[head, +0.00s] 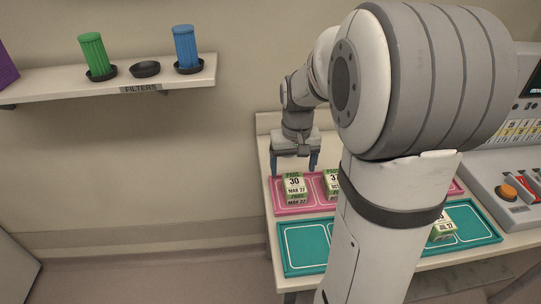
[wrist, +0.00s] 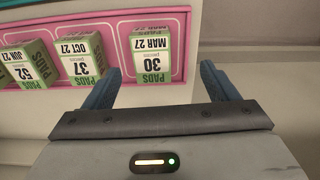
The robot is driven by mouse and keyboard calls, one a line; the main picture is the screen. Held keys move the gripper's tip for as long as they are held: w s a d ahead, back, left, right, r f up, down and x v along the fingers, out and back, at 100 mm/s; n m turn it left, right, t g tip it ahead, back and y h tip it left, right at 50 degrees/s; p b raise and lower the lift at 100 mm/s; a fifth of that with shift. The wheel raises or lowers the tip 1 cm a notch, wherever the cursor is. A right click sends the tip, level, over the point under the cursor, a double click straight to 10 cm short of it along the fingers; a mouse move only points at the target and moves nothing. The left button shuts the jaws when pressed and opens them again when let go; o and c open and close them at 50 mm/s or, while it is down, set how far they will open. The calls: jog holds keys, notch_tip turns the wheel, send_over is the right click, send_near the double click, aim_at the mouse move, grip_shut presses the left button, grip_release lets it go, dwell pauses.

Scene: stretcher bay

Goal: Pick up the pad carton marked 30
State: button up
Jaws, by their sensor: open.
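The pad carton marked 30 (head: 294,186) is a small white and green box with MAR 27 on its label. It sits at the left end of the pink tray (head: 308,209). In the wrist view the 30 carton (wrist: 152,61) appears upside down, beyond my fingertips. My gripper (head: 294,162) is open and empty, its blue fingers above and behind the carton in the head view. In the wrist view my gripper (wrist: 160,80) has its left finger near the carton's edge and its right finger over bare wall or table; contact cannot be told.
A carton marked 37 (wrist: 82,60) stands beside it, then one marked 52 (wrist: 27,66). A teal tray (head: 283,257) lies in front, holding another carton (head: 443,230). A console with an orange button (head: 508,192) is at right. The filter shelf (head: 110,87) is at left.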

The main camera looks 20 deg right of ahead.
aim_at(294, 182)
jog(key=shift+w+d+f, duration=1)
jog(key=shift+w+f, duration=0.05)
jog(key=shift+w, duration=0.15)
notch_tip(294, 182, down, 8)
jog(key=shift+a+r+p, duration=0.1)
jog(key=shift+p, duration=0.5)
jog(key=c, duration=1.2)
